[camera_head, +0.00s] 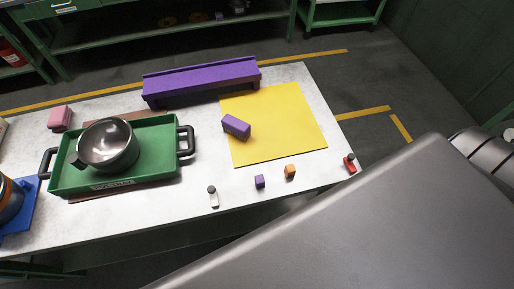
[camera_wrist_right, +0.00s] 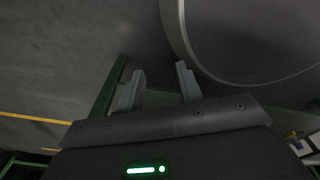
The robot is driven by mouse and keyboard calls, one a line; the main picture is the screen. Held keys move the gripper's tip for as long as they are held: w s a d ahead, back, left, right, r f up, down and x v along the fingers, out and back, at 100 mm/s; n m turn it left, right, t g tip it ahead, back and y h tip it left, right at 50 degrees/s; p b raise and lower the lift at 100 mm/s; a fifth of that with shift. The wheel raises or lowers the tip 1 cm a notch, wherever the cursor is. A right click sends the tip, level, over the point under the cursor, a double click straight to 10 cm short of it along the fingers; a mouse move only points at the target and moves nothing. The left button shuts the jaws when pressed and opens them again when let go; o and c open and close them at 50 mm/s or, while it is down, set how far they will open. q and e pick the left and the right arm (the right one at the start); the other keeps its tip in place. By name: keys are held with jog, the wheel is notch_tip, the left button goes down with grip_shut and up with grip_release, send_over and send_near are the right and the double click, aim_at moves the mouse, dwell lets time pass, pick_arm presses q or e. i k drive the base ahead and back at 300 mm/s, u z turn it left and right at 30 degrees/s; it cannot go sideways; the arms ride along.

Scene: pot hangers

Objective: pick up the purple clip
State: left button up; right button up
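Several purple things lie on the white table (camera_head: 230,190) in the head view, and I cannot tell for certain which is the clip. A purple block (camera_head: 236,127) lies at an angle on the yellow mat (camera_head: 290,120). A small purple cube (camera_head: 259,181) sits near the table's front edge. A long purple rack (camera_head: 200,82) stands along the back edge. My right gripper (camera_wrist_right: 160,84) is open and empty in the right wrist view, over dark floor and away from these things. My left gripper is not in view.
A green tray (camera_head: 162,177) with a steel pot (camera_head: 108,146) stands on the left. An orange cube (camera_head: 290,171), a small bottle (camera_head: 213,197) and a red item (camera_head: 349,163) lie near the front edge. A large grey surface covers the lower right of the head view.

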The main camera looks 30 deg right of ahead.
aim_at(259, 180)
jog(key=u, duration=0.5)
jog(key=k, duration=1.1)
jog(key=z, duration=0.15)
jog(key=i, duration=0.6)
jog(key=z, duration=0.75)
jog(key=i, duration=0.4)
jog(key=z, duration=0.05)
